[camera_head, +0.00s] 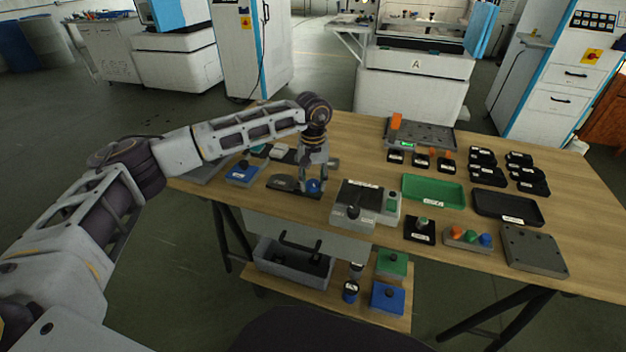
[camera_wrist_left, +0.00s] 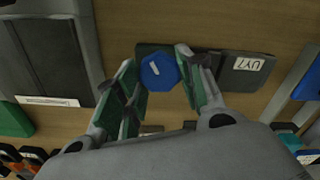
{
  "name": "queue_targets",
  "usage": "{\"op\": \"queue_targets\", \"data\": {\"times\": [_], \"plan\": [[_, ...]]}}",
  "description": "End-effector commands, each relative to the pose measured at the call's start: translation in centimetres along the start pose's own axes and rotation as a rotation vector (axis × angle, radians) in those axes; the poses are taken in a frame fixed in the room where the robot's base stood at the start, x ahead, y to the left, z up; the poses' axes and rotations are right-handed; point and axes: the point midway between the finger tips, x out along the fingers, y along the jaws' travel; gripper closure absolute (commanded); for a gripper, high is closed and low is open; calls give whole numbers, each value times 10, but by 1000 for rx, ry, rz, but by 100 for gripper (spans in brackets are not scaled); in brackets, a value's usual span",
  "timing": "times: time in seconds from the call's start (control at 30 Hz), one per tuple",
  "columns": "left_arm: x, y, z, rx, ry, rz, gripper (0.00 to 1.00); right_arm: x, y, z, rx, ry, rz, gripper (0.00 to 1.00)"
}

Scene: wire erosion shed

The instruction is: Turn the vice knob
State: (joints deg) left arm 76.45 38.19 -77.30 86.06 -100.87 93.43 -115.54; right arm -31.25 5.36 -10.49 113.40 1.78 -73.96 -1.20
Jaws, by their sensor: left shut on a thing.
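The vice (camera_head: 283,183) is a low dark block lying near the front edge of the wooden table, left of centre. Its blue knob (camera_head: 314,186) is at its right end. In the left wrist view the knob (camera_wrist_left: 159,71) is a blue faceted disc with a white mark, and the vice body (camera_wrist_left: 243,82) carries a label reading about "UY7". My left gripper (camera_head: 312,182) reaches down from above and is shut on the knob, with a green-padded finger on either side. The fingers partly hide the knob in the head view. My right gripper is not in view.
A grey box with a dark top (camera_head: 352,203) stands close to the right of my left gripper. A blue block (camera_head: 243,174) lies to the left. Green (camera_head: 433,190) and black (camera_head: 508,208) trays lie further right. A lower shelf (camera_head: 270,283) holds a grey bin.

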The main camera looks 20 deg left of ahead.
Motion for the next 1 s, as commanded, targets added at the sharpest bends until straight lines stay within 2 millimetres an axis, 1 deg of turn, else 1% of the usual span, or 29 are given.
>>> {"op": "queue_targets", "data": {"times": [0.27,0.3,0.43,0.67,0.8,1.0], "plan": [[-2,0,-2,-1,5,2,85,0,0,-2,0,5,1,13],[-2,0,-1,-1,4,2,56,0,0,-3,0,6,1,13],[-1,0,-1,-1,3,1,40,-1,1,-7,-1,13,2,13],[-1,0,0,-1,1,1,40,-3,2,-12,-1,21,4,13],[-1,0,0,-1,1,0,40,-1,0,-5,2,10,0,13],[-11,0,0,-1,2,0,40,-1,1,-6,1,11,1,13]]}}
